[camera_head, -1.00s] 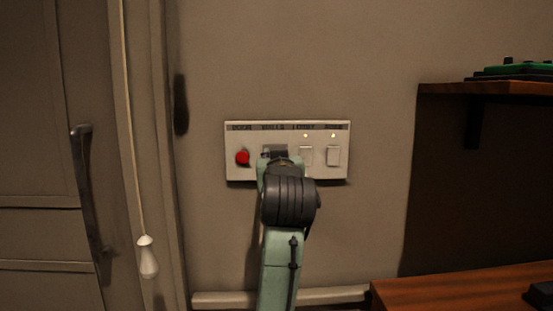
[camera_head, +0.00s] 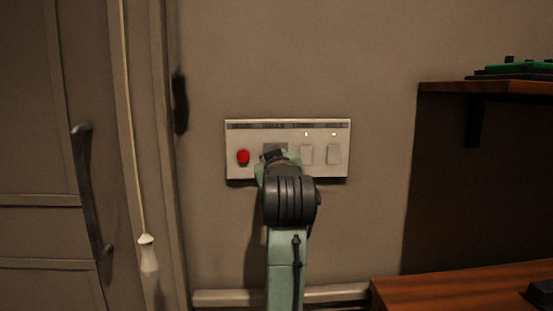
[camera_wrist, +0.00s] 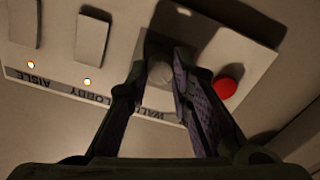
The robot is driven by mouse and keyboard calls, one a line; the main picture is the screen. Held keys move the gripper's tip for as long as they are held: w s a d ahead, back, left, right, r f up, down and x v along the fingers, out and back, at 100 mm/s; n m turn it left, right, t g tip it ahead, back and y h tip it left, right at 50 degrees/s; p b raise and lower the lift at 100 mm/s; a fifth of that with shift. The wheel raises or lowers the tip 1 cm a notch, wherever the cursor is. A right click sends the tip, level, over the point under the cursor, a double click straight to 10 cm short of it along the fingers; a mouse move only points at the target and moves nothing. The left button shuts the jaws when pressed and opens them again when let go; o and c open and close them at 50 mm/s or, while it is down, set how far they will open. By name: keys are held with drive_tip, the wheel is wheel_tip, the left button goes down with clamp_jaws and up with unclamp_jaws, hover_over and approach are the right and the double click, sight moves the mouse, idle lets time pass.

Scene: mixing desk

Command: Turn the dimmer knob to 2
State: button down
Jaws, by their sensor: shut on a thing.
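A pale wall plate (camera_head: 238,172) carries the controls. In the wrist view, where its lettering is upside down, a round grey knob (camera_wrist: 160,74) sits on a dark square by the partly hidden "WALL" label. My gripper (camera_wrist: 159,80) is shut on this knob, one finger on each side. The fingers look tilted against the plate. In the head view my gripper (camera_head: 273,155) covers the knob, so its setting cannot be read. No scale numbers are legible.
A red button (camera_head: 243,157) is left of the knob. Two pale rocker switches (camera_head: 306,155) (camera_head: 333,154) with lit lamps, labelled "LOBBY" and "AISLE", are to the right. A pull cord with a white end (camera_head: 148,256) hangs by the door. A wooden shelf (camera_head: 450,88) and desk (camera_head: 440,289) stand right.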

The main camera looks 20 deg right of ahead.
drive_tip(key=c, duration=1.4)
unclamp_jaws()
drive_tip(key=v, duration=1.2)
